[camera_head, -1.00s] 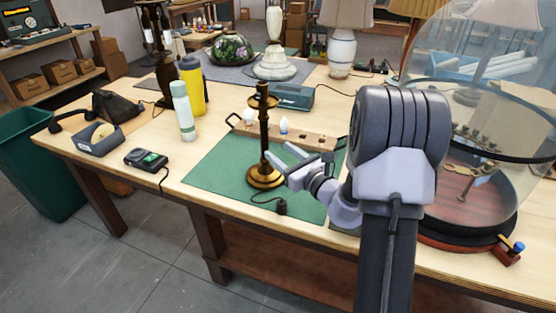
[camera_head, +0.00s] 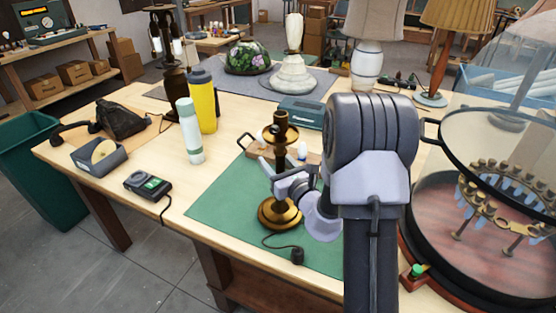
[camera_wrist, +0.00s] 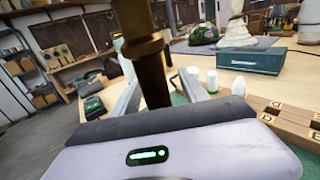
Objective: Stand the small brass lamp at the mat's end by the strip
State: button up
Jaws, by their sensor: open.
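The small brass lamp (camera_head: 281,213) stands upright on the green mat (camera_head: 222,214), its cord and plug lying on the mat in front of it. My gripper (camera_head: 277,177) is at the lamp's stem, partly behind it in the head view. In the wrist view the lamp's stem (camera_wrist: 150,65) stands between the two open fingers of my gripper (camera_wrist: 158,97). I cannot tell whether a finger touches the stem. The wooden strip (camera_head: 262,150) lies at the mat's far end, partly hidden by my arm; its lettered holes show in the wrist view (camera_wrist: 290,118).
A white-green bottle (camera_head: 189,130) and a yellow bottle (camera_head: 203,103) stand left of the mat. A black meter (camera_head: 148,186) lies nearer. A teal box (camera_head: 300,112) sits behind the strip. A large glass-lidded round case (camera_head: 480,230) stands at the right.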

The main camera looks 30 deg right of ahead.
jog(key=shift+s, duration=0.1)
jog(key=shift+a, duration=0.1)
jog(key=shift+c, duration=1)
grip_shut()
jog(key=shift+c, duration=2.4)
grip_release()
grip_shut()
jog(key=shift+r, duration=0.15)
